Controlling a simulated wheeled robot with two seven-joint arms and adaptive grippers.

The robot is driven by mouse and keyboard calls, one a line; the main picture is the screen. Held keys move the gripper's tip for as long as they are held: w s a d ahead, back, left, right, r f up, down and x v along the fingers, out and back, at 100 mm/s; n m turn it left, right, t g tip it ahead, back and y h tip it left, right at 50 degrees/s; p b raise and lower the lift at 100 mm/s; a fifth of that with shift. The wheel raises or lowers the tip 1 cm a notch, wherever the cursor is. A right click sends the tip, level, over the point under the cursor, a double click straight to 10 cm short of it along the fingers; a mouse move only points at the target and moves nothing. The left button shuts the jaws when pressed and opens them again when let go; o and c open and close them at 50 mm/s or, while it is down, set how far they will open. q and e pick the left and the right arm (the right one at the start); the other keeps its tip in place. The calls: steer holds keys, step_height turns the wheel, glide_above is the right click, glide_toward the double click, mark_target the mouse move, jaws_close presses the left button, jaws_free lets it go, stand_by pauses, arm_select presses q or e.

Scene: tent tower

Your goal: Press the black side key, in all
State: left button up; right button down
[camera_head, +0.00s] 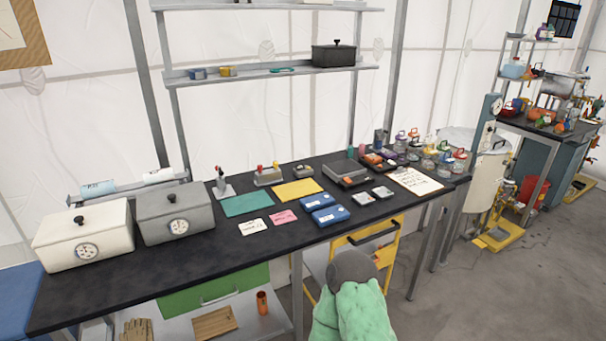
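I cannot make out a black side key on anything in view. On the black table (250,250) stand a white box (60,237) and a grey box (160,212), each with a round dial on its front and a black knob on its lid. Two blue devices (330,215) lie near the table's middle. Any key on these is too small to tell. Neither of my grippers is in view.
Green (248,204) and yellow (297,190) mats lie mid-table. Coloured jars (428,163) and a clipboard (415,181) crowd the right end. A yellow frame (393,250) and a green, grey-topped object (350,305) stand before the table. The table's front left strip is clear.

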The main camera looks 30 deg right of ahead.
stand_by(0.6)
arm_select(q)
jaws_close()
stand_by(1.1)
